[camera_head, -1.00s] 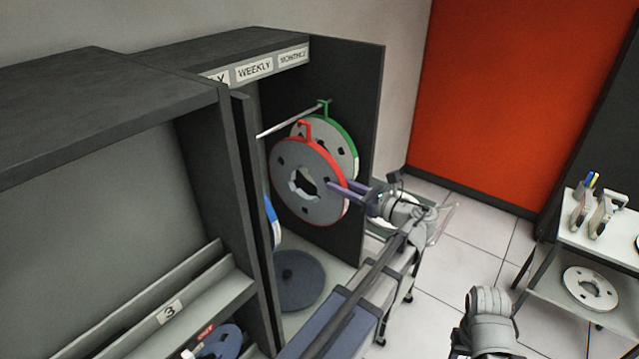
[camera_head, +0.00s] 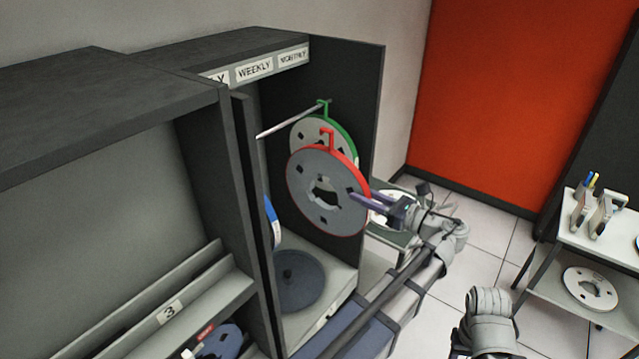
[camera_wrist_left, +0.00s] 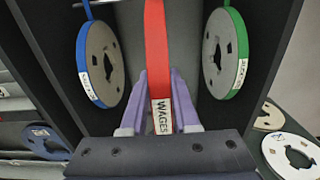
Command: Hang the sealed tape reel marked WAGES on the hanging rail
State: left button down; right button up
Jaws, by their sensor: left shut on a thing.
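The WAGES reel (camera_head: 305,190) is a grey disc with a red rim and a red hook on top. In the left wrist view, its red band (camera_wrist_left: 157,50) bears the WAGES label between my fingers. My left gripper (camera_head: 358,198) is shut on its right edge and holds it upright in front of the cabinet; the purple fingers (camera_wrist_left: 160,95) show on both sides. The hanging rail (camera_head: 285,122) is a thin rod under the labelled header. The red hook appears below and right of the rod, apart from it.
A green-rimmed reel (camera_head: 348,140) hangs behind the red one near the right wall. A blue-rimmed reel (camera_head: 271,222) is partly hidden by the cabinet's left upright; it shows better in the left wrist view (camera_wrist_left: 100,65). A dark disc (camera_head: 300,280) lies on the cabinet floor.

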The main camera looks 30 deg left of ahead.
pick_arm(q)
jog(key=d, duration=0.7)
jog(key=shift+s, duration=0.25)
jog(key=shift+d, duration=0.1)
dwell(0.4)
